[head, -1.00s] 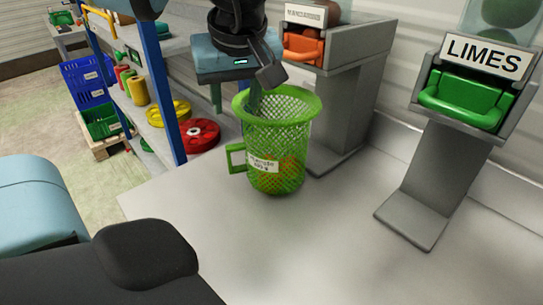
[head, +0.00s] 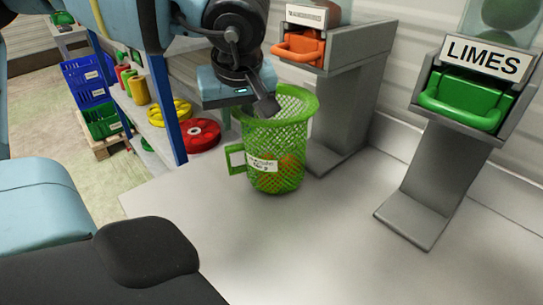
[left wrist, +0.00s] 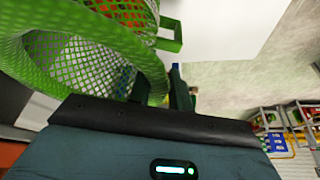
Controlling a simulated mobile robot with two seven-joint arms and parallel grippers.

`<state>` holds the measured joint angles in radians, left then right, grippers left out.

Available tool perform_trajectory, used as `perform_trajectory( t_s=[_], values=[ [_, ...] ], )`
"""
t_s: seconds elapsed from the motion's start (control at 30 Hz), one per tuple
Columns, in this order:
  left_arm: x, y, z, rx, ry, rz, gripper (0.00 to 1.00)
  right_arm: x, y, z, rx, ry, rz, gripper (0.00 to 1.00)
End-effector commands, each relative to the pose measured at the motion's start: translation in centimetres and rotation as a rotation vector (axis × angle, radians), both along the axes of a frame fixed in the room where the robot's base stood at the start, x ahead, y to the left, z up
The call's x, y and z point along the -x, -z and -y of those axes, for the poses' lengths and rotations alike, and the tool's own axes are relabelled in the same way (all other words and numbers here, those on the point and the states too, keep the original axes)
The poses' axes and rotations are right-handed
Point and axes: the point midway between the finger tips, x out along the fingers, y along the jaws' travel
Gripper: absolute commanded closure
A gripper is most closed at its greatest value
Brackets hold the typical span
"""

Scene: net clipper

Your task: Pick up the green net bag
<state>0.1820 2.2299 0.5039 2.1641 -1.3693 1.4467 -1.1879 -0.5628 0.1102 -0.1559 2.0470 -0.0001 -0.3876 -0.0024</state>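The green net bag (head: 277,165) stands upright on the grey worktop, with a wide rim, a side handle, a white label and some orange fruit inside. My left gripper (head: 245,112) is at the left part of the bag's rim. In the left wrist view the left gripper (left wrist: 155,88) has its two fingers apart, one on the bag's inner side and one outside, with the rim between them. The net bag (left wrist: 95,50) fills the upper left there. I see no firm closing on the rim. My right gripper is not in view.
An orange-handled dispenser (head: 300,48) stands behind the bag, and a LIMES dispenser (head: 465,98) with a green handle stands to the right. A blue-post shelf (head: 165,95) with red and yellow reels is at the left. The worktop (head: 320,245) in front is clear.

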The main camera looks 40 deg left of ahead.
Motion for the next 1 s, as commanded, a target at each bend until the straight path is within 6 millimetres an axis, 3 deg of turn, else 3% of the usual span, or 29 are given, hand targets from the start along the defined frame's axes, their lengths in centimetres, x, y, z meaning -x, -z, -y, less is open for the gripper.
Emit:
perform_trajectory(
  t_s=[0.03, 0.13, 0.6, 1.0],
  values=[
    [0.0, 0.0, 0.0, 0.000, 0.000, 0.000, 0.87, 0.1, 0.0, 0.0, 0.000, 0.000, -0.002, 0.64],
    [0.0, 0.0, 0.0, 0.000, 0.000, -0.001, 1.00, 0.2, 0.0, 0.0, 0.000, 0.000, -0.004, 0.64],
    [0.0, -0.4, 0.0, -0.002, 0.000, 0.001, 1.00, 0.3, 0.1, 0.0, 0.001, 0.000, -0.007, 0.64],
    [0.0, -3.7, 0.0, -0.001, -0.002, 0.004, 1.00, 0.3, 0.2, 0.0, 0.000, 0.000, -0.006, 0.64]
  ],
)
